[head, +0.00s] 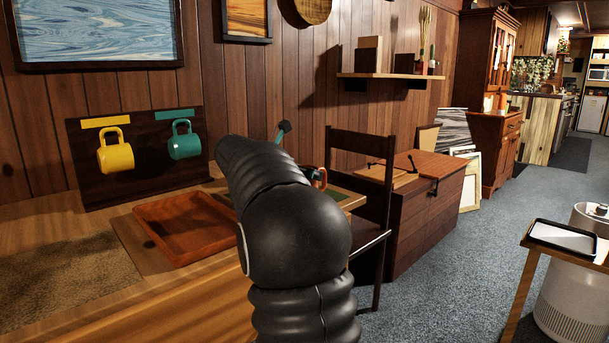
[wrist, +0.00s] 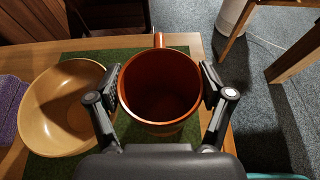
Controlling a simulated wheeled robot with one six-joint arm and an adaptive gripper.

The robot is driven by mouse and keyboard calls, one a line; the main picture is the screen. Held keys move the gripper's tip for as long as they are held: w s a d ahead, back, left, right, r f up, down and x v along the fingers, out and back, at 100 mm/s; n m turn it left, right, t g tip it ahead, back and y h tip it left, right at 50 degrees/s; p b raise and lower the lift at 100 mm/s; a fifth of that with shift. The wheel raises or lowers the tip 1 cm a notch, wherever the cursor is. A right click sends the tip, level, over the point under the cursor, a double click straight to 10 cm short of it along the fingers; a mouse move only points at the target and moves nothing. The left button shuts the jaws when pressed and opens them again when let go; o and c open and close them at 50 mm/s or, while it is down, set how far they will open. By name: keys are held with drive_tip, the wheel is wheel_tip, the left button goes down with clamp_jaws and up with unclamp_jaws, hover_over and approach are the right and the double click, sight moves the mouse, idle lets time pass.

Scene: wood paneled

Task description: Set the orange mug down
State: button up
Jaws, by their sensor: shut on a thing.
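The orange mug (wrist: 160,122) is in the middle of the wrist view, upright, its open mouth facing the camera and its handle pointing away. My gripper (wrist: 162,88) is shut on it, one finger on each side of the body. The mug is over a green mat (wrist: 90,164) on a wooden table; I cannot tell whether its base touches the mat. In the head view my arm covers most of the gripper, and only a small part of the orange mug (head: 319,178) shows beyond it.
A tan bowl (wrist: 40,105) is close to the mug's left. A purple cloth (wrist: 9,105) lies farther left. The table's edge is right of the mat. In the head view, a wooden tray (head: 165,250) is left of my arm.

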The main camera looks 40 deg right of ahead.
drive_tip(key=shift+f, duration=0.1)
drive_tip(key=o, duration=1.3)
drive_tip(key=shift+a+r, duration=0.3)
drive_tip(key=p+v, duration=0.1)
drive_tip(key=v, duration=1)
drive_tip(key=shift+s+a, duration=0.1)
drive_tip(key=shift+a, duration=0.05)
